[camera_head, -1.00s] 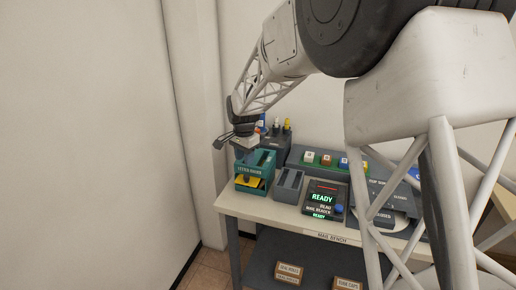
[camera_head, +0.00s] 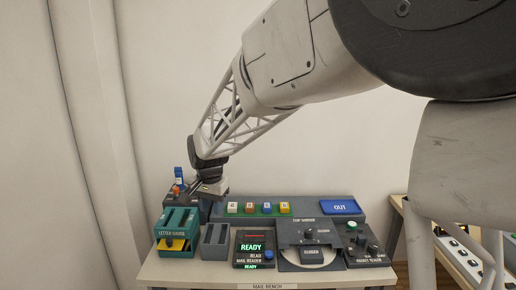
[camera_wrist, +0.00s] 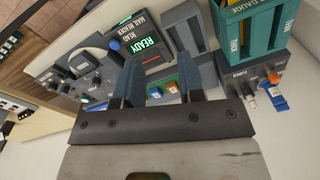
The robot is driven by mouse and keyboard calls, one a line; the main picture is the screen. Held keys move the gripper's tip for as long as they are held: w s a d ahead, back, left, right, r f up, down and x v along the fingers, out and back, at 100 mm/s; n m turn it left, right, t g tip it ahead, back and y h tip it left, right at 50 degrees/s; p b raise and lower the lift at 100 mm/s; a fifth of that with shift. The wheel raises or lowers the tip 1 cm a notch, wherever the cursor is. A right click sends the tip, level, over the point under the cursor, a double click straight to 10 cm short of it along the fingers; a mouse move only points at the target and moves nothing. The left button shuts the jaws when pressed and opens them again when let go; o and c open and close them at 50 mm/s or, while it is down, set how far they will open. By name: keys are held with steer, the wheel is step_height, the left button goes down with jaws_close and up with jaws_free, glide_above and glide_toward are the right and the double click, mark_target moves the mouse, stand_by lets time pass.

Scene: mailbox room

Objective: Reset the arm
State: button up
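My white lattice arm (camera_head: 225,120) reaches down to the left back of the mail bench (camera_head: 270,277). My gripper shows in the wrist view (camera_wrist: 160,82) with its two dark blue fingers apart and nothing between them. Coloured buttons on a grey panel show past the gap. In the head view my gripper (camera_head: 213,188) appears over the back of the bench, near the green letter gauge (camera_head: 176,221); its fingertips are not clear there.
A grey slotted holder (camera_head: 214,241), a mail reader (camera_head: 253,249) showing READY, a cup sorter panel (camera_head: 308,247) and a blue OUT tray (camera_head: 340,207) crowd the bench. A dark box with a blue-topped item (camera_head: 180,177) stands at the left back. A wall is close behind.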

steer(key=s+d+r+n+t, duration=0.1)
steer(key=s+d+r, duration=0.2)
steer(key=s+d, duration=0.6)
steer(key=s+d+r+n, duration=0.1)
steer(key=s+d+r, duration=0.2)
steer(key=s+d, duration=0.65)
steer(key=s+d+f+n+t, duration=0.1)
steer(key=s+d+f, duration=0.2)
steer(key=s+d, duration=1)
steer(key=shift+s+d+f, duration=0.2)
steer(key=shift+s+d, duration=0.1)
steer(key=shift+s, duration=1.3)
